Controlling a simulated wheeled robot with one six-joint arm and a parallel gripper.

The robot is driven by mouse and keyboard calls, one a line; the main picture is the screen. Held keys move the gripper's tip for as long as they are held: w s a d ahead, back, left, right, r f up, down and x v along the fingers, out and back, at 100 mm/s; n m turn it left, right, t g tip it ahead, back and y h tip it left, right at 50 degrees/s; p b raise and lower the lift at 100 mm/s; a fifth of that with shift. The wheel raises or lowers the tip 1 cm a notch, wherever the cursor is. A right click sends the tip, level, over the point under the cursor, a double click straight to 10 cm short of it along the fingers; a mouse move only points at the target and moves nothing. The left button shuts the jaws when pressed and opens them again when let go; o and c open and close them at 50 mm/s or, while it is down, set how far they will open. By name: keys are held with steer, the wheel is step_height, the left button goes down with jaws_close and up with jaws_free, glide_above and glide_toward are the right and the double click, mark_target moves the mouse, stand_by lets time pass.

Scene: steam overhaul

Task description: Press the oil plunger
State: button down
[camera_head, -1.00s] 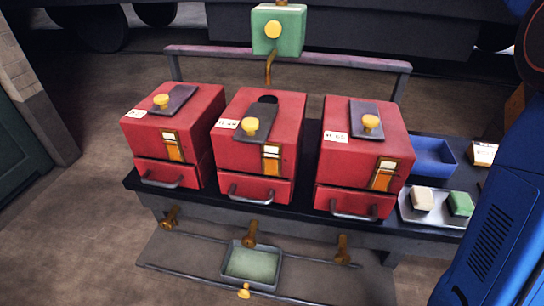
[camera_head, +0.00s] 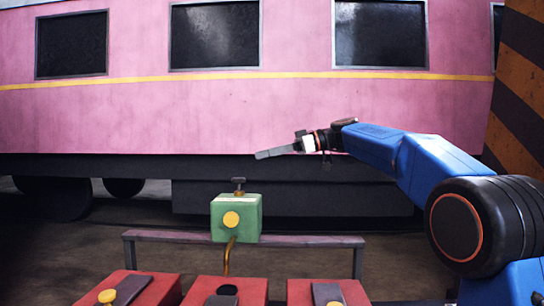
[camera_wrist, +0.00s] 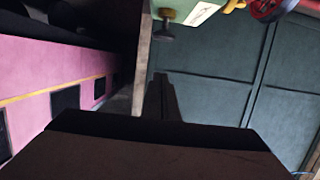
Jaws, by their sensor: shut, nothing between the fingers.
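The green oil box (camera_head: 236,218) stands on a rail behind the red boxes, with a yellow round knob on its front and a brass spout below. The dark capped plunger (camera_head: 239,186) sticks up from its top. My gripper (camera_head: 260,154) reaches in from the right, shut and empty, its tip above and slightly right of the plunger, apart from it. In the wrist view, the plunger (camera_wrist: 164,26) and part of the green box (camera_wrist: 196,12) show at the top edge, beyond my shut fingers (camera_wrist: 162,82).
A pink rail carriage (camera_head: 220,110) fills the background. A striped pillar (camera_head: 515,90) stands at the right.

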glide_above(239, 180)
steer(key=w+d, duration=0.2)
steer(key=f, duration=0.2)
steer(key=shift+s+d+f, duration=0.1)
steer(key=shift+d+f, duration=0.05)
steer(key=shift+f, duration=0.35)
steer(key=shift+d+f, duration=0.15)
steer(key=shift+f, duration=1.1)
steer(key=shift+f, duration=1.45)
